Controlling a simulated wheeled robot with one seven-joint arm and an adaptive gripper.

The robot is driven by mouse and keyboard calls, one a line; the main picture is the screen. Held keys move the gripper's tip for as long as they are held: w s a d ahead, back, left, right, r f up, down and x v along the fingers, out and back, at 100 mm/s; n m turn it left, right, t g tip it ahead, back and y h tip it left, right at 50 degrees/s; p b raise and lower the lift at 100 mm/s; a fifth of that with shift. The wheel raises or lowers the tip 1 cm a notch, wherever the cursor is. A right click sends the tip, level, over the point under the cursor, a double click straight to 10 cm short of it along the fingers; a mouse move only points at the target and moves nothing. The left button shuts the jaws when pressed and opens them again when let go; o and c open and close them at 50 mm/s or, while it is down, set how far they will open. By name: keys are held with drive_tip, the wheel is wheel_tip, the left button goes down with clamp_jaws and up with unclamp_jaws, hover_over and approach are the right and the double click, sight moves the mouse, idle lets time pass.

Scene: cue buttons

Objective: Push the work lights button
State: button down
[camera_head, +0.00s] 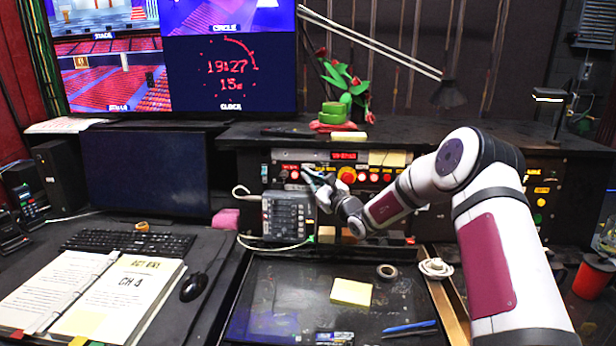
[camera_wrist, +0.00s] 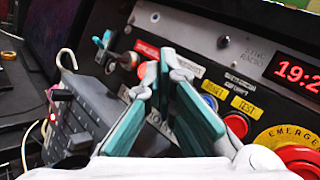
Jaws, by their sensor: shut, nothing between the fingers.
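My gripper (camera_head: 310,176) is in front of the left part of the black control panel (camera_head: 263,160). In the wrist view, the teal fingers of my gripper (camera_wrist: 158,70) are closed together at the tips, with nothing held. The fingers cover part of the panel behind them. I cannot tell which button is the work lights button; no such label is readable. A red button (camera_wrist: 236,124) sits under yellow labels right of the fingers. The large red emergency button (camera_wrist: 300,158) on a yellow base is at the lower right. I cannot tell whether the fingertips touch the panel.
A grey box with a cable (camera_head: 287,215) stands below the panel, left of my gripper. Several more buttons and knobs lie to the right. A red clock display (camera_wrist: 297,72) is at the upper right in the wrist view. A yellow note (camera_head: 351,291) lies on the desk.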

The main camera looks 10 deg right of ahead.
drive_tip(key=s+p, duration=0.1)
drive_tip(key=s+a+p, duration=0.1)
drive_tip(key=s+p, duration=0.2)
drive_tip(key=s, duration=0.1)
drive_tip(key=shift+s+a+r, duration=0.2)
drive_tip(key=shift+a+r, duration=0.2)
drive_tip(key=s+a+r+n+g+y, duration=0.3)
drive_tip(key=s+a+r+n+g, duration=0.3)
drive_tip(key=s+a+n, duration=0.25)
drive_tip(key=s+a+r+n+g+y, duration=0.3)
drive_tip(key=s+a+r+n+g, duration=0.3)
drive_tip(key=s+a, duration=0.25)
drive_tip(key=s+r+n+g+h, duration=0.1)
drive_tip(key=s+n+g+h, duration=0.35)
drive_tip(key=s, duration=0.95)
drive_tip(key=s+d+n+t+h, duration=0.2)
drive_tip(key=s+d+n+h, duration=0.2)
drive_tip(key=s+d, duration=0.4)
drive_tip(key=s+d+n+t+h, duration=0.1)
drive_tip(key=s+d+n+h, duration=0.3)
drive_tip(key=s+d, duration=0.5)
drive_tip(key=s+h, duration=0.1)
drive_tip(key=s, duration=0.5)
drive_tip(key=shift+s+d+t+h, duration=0.15)
drive_tip(key=shift+d+t+h, duration=0.05)
drive_tip(key=shift+t+h, duration=0.15)
